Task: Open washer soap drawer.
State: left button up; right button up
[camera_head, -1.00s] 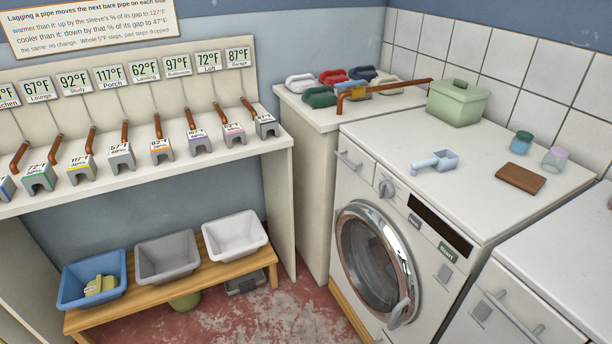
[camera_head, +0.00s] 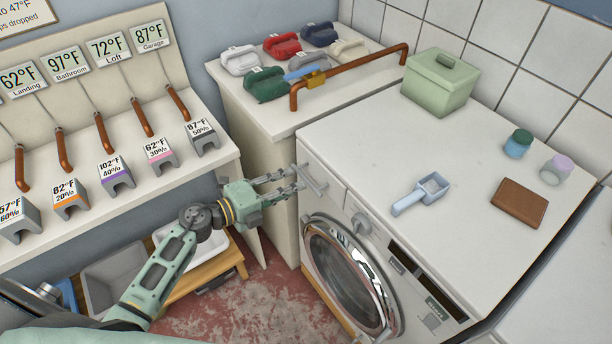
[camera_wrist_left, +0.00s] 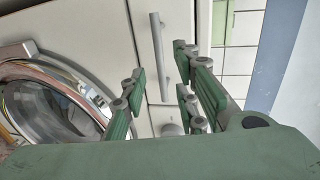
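The washer (camera_head: 420,165) stands at the right, its round glass door shut. Its soap drawer (camera_head: 325,172) is at the top left of the front and looks closed, with a light grey bar handle (camera_head: 312,180). My left gripper (camera_head: 294,180) is open and empty, its fingertips just in front of the handle. In the left wrist view, the handle (camera_wrist_left: 160,48) shows upright between the spread green fingers (camera_wrist_left: 160,82), a little ahead of them. I cannot tell whether any finger touches it. My right gripper is in neither view.
On the washer top are a blue scoop (camera_head: 421,194), a green lidded box (camera_head: 440,82), two jars and a brown wallet-like item (camera_head: 519,203). A counter (camera_head: 230,85) with colored irons stands behind the gripper. A bench with bins (camera_head: 115,275) is below left.

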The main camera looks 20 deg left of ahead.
aim_at(306, 179)
pick_arm(q)
jog(key=x, duration=0.6)
jog(key=shift+a+p, duration=0.1)
jog(key=shift+p, duration=0.2)
jog(key=shift+c, duration=0.5)
grip_shut()
